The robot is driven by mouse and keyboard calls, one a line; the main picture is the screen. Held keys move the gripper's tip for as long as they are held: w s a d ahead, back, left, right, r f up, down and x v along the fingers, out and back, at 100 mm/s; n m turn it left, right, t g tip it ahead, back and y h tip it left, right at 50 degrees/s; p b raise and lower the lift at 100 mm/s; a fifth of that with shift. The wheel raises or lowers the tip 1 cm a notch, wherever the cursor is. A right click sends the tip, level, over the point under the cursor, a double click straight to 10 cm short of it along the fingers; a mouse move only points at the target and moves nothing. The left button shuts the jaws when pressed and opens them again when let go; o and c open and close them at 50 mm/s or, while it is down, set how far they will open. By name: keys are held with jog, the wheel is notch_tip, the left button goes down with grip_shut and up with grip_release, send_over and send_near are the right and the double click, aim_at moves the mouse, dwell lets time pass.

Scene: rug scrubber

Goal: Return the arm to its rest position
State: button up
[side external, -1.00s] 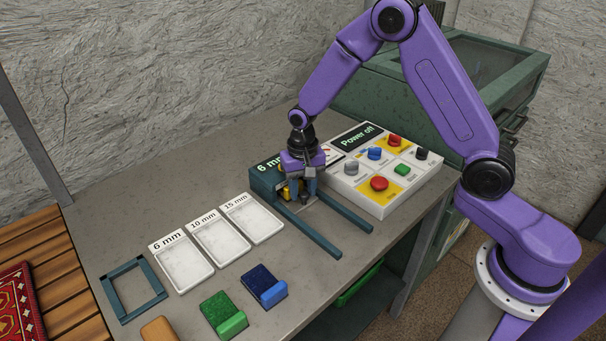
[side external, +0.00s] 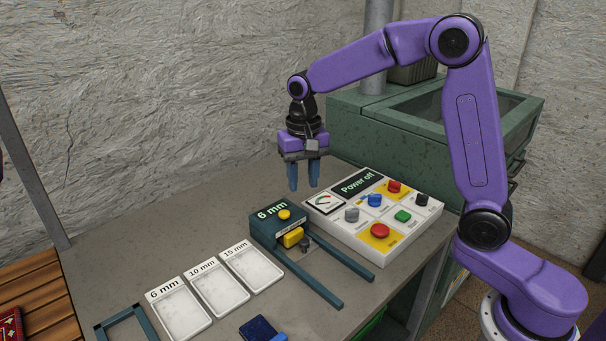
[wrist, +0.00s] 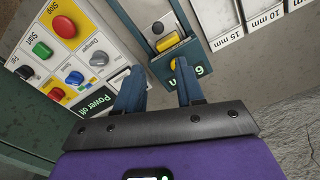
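My gripper (side external: 303,177) hangs in the air above the bench, fingers pointing down. Its two blue fingers are apart with nothing between them. In the wrist view my gripper (wrist: 159,88) also shows open and empty. Below it stands a dark teal fixture (side external: 266,224) with a "6 mm" display, a yellow button on top and a yellow block (side external: 293,237) at its front. The fixture (wrist: 185,58) also shows beyond the fingertips in the wrist view. My gripper is clear of the fixture.
A white control panel (side external: 352,233) reading "Power off" stands right of the fixture. White trays marked 6 mm (side external: 182,310), 10 mm (side external: 218,288) and 15 mm (side external: 250,266) lie to its left. A blue block (side external: 258,329) and a teal frame (side external: 125,325) are near the front. A green machine (side external: 420,125) stands behind.

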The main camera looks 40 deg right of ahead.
jog(key=shift+r, duration=0.35)
jog(key=s+d+f+n, duration=0.1)
jog(key=s+n, duration=0.7)
jog(key=s, duration=0.7)
jog(key=s+d+f+n, duration=0.1)
jog(key=s+n, duration=0.8)
jog(key=s, duration=0.7)
jog(key=shift+s+d+f, duration=0.2)
jog(key=shift+d, duration=0.15)
dwell(0.4)
